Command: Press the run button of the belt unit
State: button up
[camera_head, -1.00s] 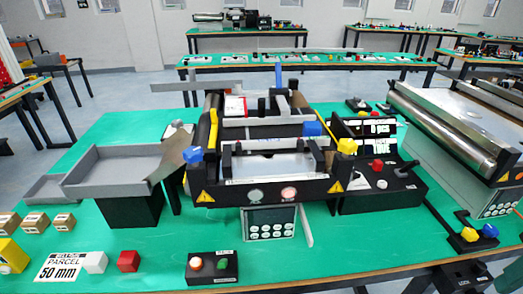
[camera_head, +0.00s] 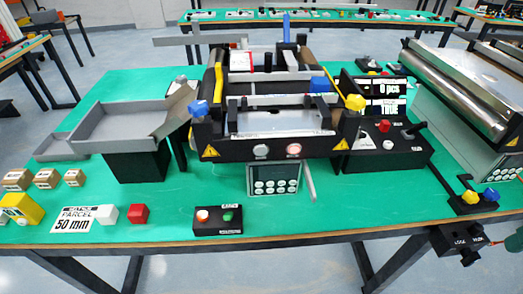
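The belt unit (camera_head: 270,145) stands in the middle of the green table, with a dark frame and warning triangles at both front corners. Its front face has a pale round button (camera_head: 261,150) on the left and a reddish round button (camera_head: 293,149) on the right. A small black control box (camera_head: 218,230) lies on the table in front of it. The box carries a red-and-white button (camera_head: 203,215) and a green button (camera_head: 228,215). Its labels are too small to read, so I cannot tell which button is marked run. My gripper is not in view.
A grey tray (camera_head: 95,140) stands left of the belt unit. Wooden blocks, a parcel card (camera_head: 84,219), a white cube and a red cube (camera_head: 138,213) lie at front left. A display box and a roller conveyor (camera_head: 455,90) stand right.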

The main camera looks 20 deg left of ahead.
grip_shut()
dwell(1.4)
